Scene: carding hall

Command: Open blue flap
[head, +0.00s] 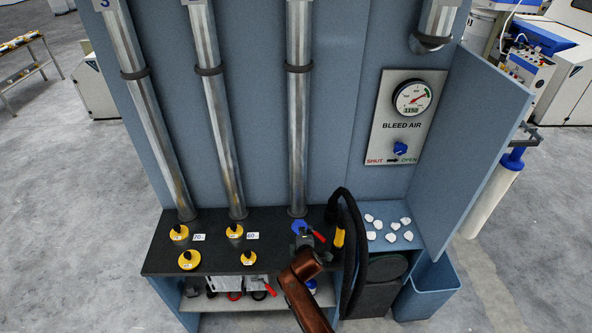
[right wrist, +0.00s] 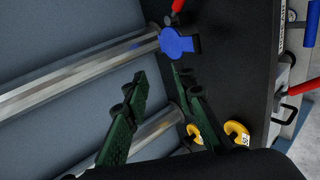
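The blue flap (head: 298,225) sits at the foot of the third pipe, at the black bench top. It also shows in the right wrist view (right wrist: 178,42), covering the pipe's end, with a blue tab and a red handle (right wrist: 177,6) beside it. My right gripper (head: 303,240) is just in front of the flap in the head view and partly hides it. In the right wrist view the green fingers of my right gripper (right wrist: 159,74) are apart, with nothing between them. The flap lies beyond the fingertips, apparently not touched. My left gripper is not in view.
Several yellow caps (head: 189,260) with labels stand on the black bench (head: 215,262). A black hose (head: 352,240) curves close to the right of my gripper. White lumps (head: 375,236) lie on a blue shelf. A bleed air panel (head: 405,118) with gauge and blue knob is above.

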